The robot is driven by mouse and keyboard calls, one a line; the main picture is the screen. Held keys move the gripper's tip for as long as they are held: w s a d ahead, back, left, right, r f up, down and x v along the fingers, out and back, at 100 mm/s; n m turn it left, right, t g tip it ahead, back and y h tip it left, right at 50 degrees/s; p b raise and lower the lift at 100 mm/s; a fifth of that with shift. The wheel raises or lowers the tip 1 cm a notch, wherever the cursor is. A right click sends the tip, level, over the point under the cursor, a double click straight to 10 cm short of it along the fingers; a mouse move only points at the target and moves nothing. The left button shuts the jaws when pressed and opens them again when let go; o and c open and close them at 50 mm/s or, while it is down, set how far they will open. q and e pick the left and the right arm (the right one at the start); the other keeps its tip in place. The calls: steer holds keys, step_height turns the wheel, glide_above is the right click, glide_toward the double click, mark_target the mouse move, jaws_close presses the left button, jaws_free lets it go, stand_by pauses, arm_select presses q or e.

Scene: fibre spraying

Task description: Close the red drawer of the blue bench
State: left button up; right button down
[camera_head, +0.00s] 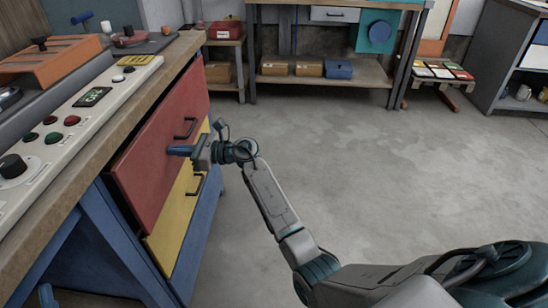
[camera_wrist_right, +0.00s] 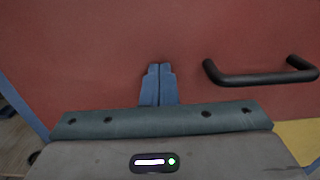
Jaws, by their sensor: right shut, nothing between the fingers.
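The red drawer (camera_head: 150,165) is in the upper row of the blue bench (camera_head: 206,222), on the left of the head view. Its red front fills most of the wrist view (camera_wrist_right: 100,60), with a black handle (camera_wrist_right: 262,78) at the right. A dark strip shows along the front's top edge; I cannot tell how far the drawer stands out. My right gripper (camera_head: 178,150) is shut and empty. Its blue fingertips (camera_wrist_right: 157,70) point at the red front, left of the handle in the wrist view. I cannot tell whether they touch it. My left gripper is not in view.
A yellow drawer (camera_head: 166,228) with a black handle is below the red one. A control panel with knobs and buttons (camera_head: 75,108) lies on the bench top. A workbench with boxes (camera_head: 330,75) stands at the back. The grey floor right of the bench is clear.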

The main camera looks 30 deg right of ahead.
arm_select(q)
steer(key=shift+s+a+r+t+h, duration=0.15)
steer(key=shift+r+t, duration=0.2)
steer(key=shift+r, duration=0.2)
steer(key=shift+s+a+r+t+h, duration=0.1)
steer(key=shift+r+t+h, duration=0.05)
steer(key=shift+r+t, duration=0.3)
arm_select(e)
steer(key=shift+r+x, duration=0.25)
steer(key=shift+x, duration=0.9)
steer(key=shift+r, duration=0.1)
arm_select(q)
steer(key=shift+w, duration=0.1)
arm_select(e)
steer(key=shift+d, duration=0.1)
